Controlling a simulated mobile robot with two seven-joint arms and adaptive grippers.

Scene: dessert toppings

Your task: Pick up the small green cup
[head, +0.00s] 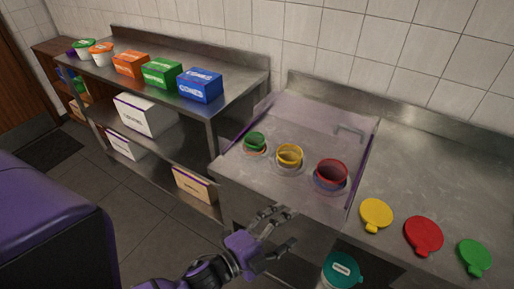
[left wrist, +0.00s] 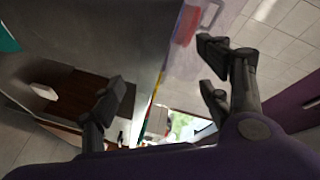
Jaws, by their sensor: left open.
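The small green cup (head: 255,141) sits at the left end of a row of three cups set in the metal counter. A yellow cup (head: 290,155) is in the middle and a larger red cup (head: 331,174) is at the right. My left gripper (head: 290,228) is open and empty in front of the counter's front edge, below and to the right of the green cup and apart from it. The left wrist view shows its spread fingers (left wrist: 165,78) with nothing between them. I cannot make out the green cup there. My right gripper is out of view.
Yellow (head: 376,214), red (head: 423,235) and green (head: 474,256) lids lie on the counter at right. A teal-topped container (head: 342,270) stands below the front edge. Orange (head: 130,64), green (head: 162,73) and blue (head: 200,86) boxes stand on the left shelf unit.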

